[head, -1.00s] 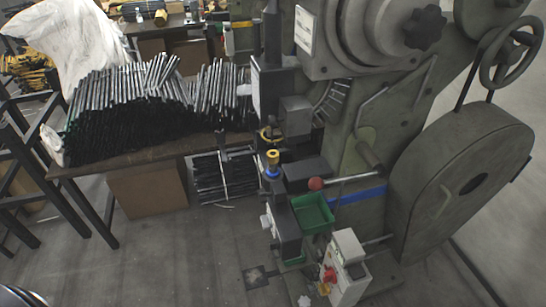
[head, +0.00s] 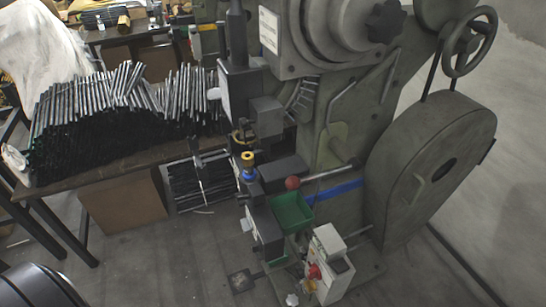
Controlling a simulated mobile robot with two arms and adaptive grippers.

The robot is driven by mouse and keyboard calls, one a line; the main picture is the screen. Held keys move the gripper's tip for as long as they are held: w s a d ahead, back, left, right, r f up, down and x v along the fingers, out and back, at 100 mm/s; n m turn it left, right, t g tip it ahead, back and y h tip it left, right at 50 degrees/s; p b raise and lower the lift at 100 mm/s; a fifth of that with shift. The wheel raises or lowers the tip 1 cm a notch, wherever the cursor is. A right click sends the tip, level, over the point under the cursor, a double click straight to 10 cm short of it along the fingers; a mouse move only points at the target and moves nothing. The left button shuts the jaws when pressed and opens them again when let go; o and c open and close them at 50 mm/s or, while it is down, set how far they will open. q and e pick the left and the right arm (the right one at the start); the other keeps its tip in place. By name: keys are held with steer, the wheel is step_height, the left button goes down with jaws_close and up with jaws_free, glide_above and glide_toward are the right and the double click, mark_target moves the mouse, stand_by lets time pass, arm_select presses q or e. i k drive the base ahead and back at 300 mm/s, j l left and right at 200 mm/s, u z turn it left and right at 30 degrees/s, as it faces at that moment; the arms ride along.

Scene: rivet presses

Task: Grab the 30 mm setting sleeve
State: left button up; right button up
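A small sleeve with a yellow top and a blue lower band (head: 248,163) stands upright on the lower tooling of the rivet press (head: 340,135), below its upper head. It is the only sleeve-like part I can make out, and its size cannot be read. No gripper fingers show in the head view. A dark rounded part at the bottom left corner is probably my own arm.
A control box with a red button (head: 328,262) stands below. A table (head: 90,172) piled with black rods (head: 120,125) is at left.

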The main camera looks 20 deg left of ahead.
mark_target(249, 162)
steer(key=j+z, duration=0.25)
steer(key=j, duration=0.35)
steer(key=j+z, duration=0.3)
steer(key=j, duration=0.25)
steer(key=k+j+z, duration=0.25)
steer(key=j, duration=0.3)
steer(key=i, duration=0.1)
